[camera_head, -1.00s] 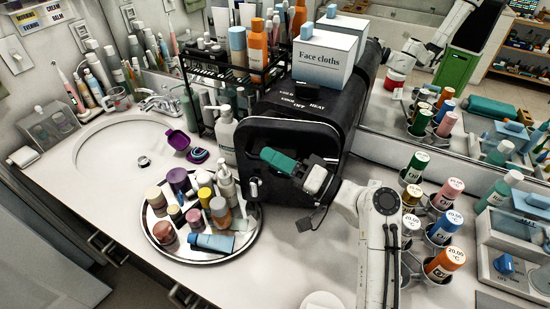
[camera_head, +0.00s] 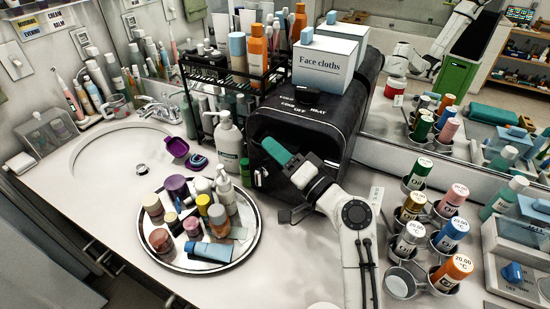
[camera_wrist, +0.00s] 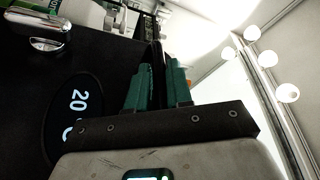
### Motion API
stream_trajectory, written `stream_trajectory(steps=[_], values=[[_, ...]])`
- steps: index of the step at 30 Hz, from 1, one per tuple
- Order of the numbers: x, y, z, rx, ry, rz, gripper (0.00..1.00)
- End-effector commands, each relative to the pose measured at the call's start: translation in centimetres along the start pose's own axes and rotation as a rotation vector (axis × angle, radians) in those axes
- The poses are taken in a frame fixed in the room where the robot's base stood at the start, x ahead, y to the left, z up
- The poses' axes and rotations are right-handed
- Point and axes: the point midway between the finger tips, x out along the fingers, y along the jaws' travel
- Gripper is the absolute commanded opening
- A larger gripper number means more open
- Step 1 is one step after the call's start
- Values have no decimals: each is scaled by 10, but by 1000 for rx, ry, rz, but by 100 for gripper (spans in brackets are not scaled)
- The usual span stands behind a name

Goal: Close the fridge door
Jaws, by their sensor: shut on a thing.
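The fridge (camera_head: 355,92) is a black box on the counter, marked COLD, OFF and HEAT on top, with its dark front facing me. In the wrist view the black fridge door (camera_wrist: 105,65) fills the left, with a lit round "20" display (camera_wrist: 78,102) and a chrome handle (camera_wrist: 42,28). My gripper (camera_head: 270,148) has teal fingers in front of the fridge. In the wrist view my gripper (camera_wrist: 158,88) has a narrow dark edge between its fingers, and it is shut on the door's edge. How far the door stands open is hard to tell.
A round tray (camera_head: 172,258) crowded with bottles and jars stands left of my arm. A white pump bottle (camera_head: 228,140) is close to the fridge's left. A Face cloths box (camera_head: 325,65) sits on top.

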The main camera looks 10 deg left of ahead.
Motion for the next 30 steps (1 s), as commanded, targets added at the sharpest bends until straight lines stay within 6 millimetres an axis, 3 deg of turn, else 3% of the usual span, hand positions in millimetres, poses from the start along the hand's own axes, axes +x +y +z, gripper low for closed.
stream_trajectory(steps=[3, 4, 5, 13, 17, 30], values=[[-1, 2, 0, 2, -2, 2, 0], [-1, 2, 0, 2, -2, 2, 23], [-1, 1, 0, 2, -2, 2, 26], [-2, 1, 0, 2, -3, 1, 26], [-14, 3, 1, 1, -3, 2, 26], [-92, 4, 1, 2, -2, 4, 26]])
